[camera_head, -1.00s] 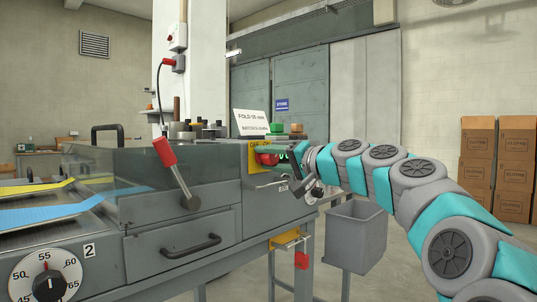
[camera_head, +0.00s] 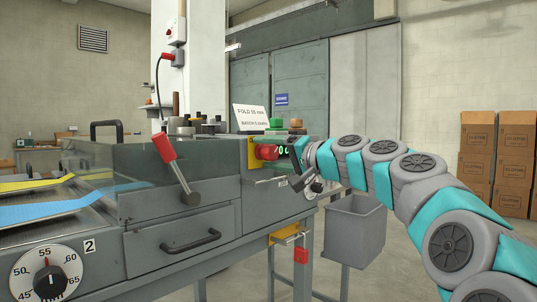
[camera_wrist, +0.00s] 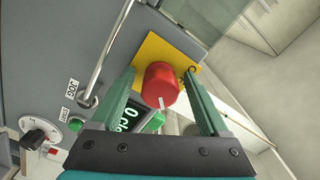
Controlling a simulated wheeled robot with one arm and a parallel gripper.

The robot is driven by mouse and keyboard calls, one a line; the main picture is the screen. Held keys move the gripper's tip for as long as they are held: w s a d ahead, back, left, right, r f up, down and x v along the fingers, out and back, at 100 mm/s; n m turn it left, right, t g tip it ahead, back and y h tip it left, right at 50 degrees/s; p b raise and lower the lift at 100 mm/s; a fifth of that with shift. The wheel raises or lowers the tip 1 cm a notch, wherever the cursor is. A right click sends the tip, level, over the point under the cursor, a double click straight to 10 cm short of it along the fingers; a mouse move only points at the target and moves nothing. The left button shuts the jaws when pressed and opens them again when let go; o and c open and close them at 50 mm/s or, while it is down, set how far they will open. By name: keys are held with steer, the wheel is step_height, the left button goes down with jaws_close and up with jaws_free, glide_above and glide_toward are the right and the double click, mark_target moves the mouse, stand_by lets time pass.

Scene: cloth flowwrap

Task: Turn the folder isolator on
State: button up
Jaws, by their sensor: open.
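A red knob (camera_head: 267,152) stands out from a yellow plate (camera_head: 252,158) on the end of the grey machine, and looks like the isolator. In the wrist view the red knob (camera_wrist: 161,84) lies between the two green fingers of my gripper (camera_wrist: 160,78), with the yellow plate (camera_wrist: 152,50) behind it. The fingers are apart and do not visibly grip the knob. In the head view my gripper (camera_head: 299,165) is just right of the knob, its fingers partly hidden. A white mark shows on the knob's near side; I cannot read its setting.
A green-lit display (camera_wrist: 130,115) and a white dial (camera_wrist: 38,136) sit close by my gripper. A metal bar handle (camera_wrist: 108,55) runs nearby. A red-handled lever (camera_head: 165,148) is farther left. A grey bin (camera_head: 354,230) stands below the arm.

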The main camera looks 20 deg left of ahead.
steer(key=b+v, duration=0.1)
steer(key=v, duration=0.6)
steer(key=shift+d, duration=0.4)
steer(key=shift+s, duration=0.2)
